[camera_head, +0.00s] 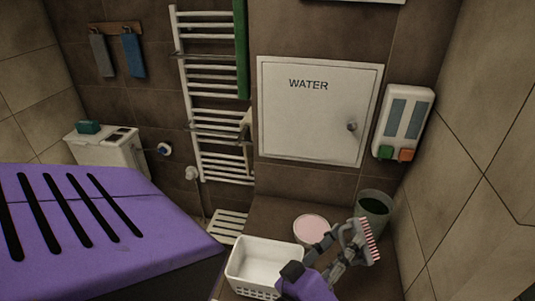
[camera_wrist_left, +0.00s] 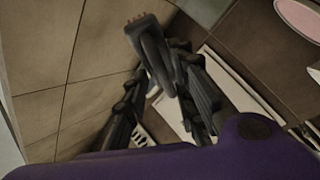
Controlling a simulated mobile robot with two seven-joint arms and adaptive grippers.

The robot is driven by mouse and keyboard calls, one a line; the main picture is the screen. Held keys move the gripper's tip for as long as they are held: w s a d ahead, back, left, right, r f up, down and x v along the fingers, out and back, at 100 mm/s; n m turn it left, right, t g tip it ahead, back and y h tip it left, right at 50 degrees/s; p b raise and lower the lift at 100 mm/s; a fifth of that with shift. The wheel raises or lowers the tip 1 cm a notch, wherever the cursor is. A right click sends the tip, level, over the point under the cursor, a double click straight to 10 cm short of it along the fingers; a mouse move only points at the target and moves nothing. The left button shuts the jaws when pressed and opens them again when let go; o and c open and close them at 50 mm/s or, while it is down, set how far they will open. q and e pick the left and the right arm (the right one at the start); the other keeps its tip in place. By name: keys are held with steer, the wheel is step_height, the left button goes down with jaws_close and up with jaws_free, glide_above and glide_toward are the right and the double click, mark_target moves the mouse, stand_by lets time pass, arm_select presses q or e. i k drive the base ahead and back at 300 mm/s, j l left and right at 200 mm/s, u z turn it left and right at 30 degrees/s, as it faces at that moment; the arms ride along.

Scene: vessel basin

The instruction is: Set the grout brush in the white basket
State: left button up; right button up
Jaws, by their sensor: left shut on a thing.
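The grout brush (camera_head: 364,240) has a grey body and a strip of red and white bristles facing right. My left gripper (camera_head: 338,256) is shut on it and holds it up at the lower right of the head view. In the left wrist view the brush (camera_wrist_left: 150,55) shows dark between the fingers of my left gripper (camera_wrist_left: 162,85). The white basket (camera_head: 262,249) is just left of the gripper, and its visible inside looks empty. The purple wrist covers part of its right side. My right gripper is not in view.
A pink-topped round tub (camera_head: 312,229) stands behind the gripper, and a dark green bin (camera_head: 374,213) stands right of it, near the right wall. A white slatted piece (camera_head: 227,224) is behind the basket. A towel radiator (camera_head: 215,110) and WATER hatch (camera_head: 315,115) are on the back wall.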

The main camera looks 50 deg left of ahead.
mark_target(266, 279)
steer(key=k+l+z, duration=0.2)
steer(key=k, duration=0.4)
steer(key=j+z, duration=0.1)
steer(key=z, duration=0.85)
steer(key=k+j+z, duration=0.1)
steer(key=z, duration=0.35)
steer(key=k+j, duration=0.45)
steer(key=k, duration=0.15)
steer(key=k+j+z, duration=0.1)
steer(key=k+j, duration=0.8)
steer(key=k, duration=0.35)
